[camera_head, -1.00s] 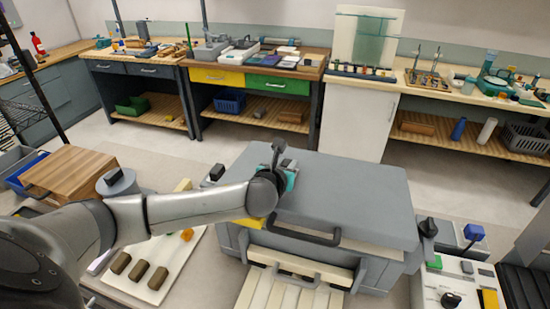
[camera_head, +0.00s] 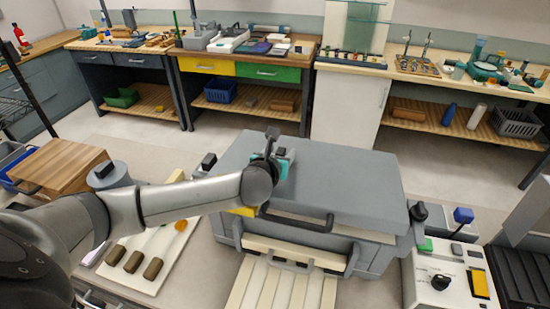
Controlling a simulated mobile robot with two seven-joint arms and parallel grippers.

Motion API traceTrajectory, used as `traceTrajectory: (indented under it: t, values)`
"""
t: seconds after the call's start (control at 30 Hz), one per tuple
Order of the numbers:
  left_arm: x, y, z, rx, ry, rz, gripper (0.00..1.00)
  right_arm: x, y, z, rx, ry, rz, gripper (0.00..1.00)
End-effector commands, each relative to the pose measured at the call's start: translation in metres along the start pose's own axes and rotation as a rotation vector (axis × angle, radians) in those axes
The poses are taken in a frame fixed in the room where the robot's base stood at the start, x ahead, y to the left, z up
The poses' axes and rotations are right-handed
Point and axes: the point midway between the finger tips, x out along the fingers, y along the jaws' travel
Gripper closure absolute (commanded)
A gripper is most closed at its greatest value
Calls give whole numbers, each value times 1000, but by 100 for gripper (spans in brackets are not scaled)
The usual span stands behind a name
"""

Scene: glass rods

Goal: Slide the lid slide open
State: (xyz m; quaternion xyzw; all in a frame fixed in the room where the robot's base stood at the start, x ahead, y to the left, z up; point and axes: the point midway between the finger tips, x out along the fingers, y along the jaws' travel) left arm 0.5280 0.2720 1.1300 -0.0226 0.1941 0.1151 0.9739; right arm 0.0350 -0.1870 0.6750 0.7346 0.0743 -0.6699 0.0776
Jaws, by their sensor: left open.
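The grey lid slide (camera_head: 345,180) is a broad flat slab on top of a grey box-like machine in the middle of the head view. A dark bar handle (camera_head: 297,221) runs along its front edge. My left arm comes in from the left, and my left gripper (camera_head: 277,156) is over the lid's left part, open, with one dark finger pointing up. The wrist hides much of the gripper and the lid's left front corner. I cannot tell whether the gripper touches the lid. My right gripper is not in view.
A white control box (camera_head: 452,285) with a black knob stands at the right. A slatted cream chute (camera_head: 280,288) lies in front. A white board (camera_head: 150,250) with dark blocks and a wooden box (camera_head: 60,165) are at the left. Workbenches line the back wall.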

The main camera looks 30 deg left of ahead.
Motion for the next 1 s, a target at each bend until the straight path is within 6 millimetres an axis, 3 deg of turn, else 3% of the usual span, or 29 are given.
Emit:
traceTrajectory:
  t: [0.17, 0.8, 1.0]
  values:
    - [-17, 0, 0, 2, 1, -1, 43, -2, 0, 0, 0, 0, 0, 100]
    - [-119, 0, 0, 1, 1, -2, 43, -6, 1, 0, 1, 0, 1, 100]
    - [-141, 0, 0, 1, 1, -1, 43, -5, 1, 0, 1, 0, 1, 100]
